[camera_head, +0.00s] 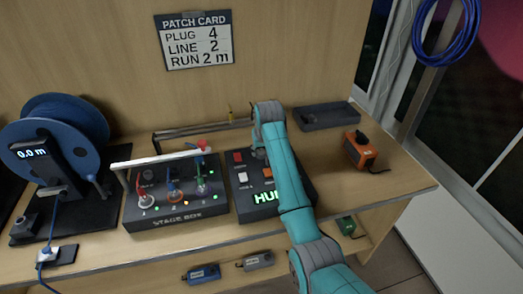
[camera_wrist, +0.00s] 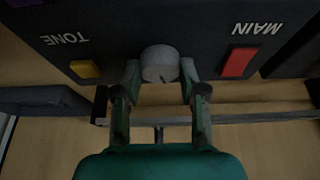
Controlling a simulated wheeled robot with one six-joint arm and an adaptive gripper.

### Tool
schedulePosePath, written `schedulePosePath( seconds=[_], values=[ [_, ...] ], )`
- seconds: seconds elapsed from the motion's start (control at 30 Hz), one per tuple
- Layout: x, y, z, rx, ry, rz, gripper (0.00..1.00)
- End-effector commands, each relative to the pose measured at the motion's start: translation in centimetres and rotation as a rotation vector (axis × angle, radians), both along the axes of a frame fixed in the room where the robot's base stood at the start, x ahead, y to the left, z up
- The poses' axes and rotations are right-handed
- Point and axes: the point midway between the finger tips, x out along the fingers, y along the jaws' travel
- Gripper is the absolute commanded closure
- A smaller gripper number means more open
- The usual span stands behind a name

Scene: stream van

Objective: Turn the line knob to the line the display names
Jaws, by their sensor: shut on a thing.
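A grey round knob (camera_wrist: 160,60) sits on a dark panel between a yellow button labelled TONE and a red button labelled MAIN, both upside down in the wrist view. A small dark mark shows on its near edge. My gripper (camera_wrist: 160,74) is shut on the knob, one finger on each side. In the head view my teal arm covers much of the black console (camera_head: 245,213) holding it. The console's green display (camera_head: 265,197) shows letters starting "HU"; the rest is hidden. The patch card (camera_head: 196,41) reads PLUG 4, LINE 2, RUN 2 m.
A stage box (camera_head: 172,215) with several plugs and a white handle stands left of the console. A blue cable reel (camera_head: 55,130) reading 0.0 m stands at far left. A dark tray (camera_head: 327,116) and an orange box (camera_head: 360,152) stand right. The right front counter is clear.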

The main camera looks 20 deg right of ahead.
Motion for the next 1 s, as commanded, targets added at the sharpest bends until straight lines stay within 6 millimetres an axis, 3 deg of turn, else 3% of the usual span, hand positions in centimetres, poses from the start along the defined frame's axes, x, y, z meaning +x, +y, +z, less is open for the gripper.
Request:
schedulePosePath(
  seconds=[0.4,1.0],
  values=[
    [-0.03,0.1,-0.12,-0.001,0.003,-0.212,0.93],
    [-0.05,0.15,-0.16,0.0,0.004,-0.248,0.93]
  ],
)
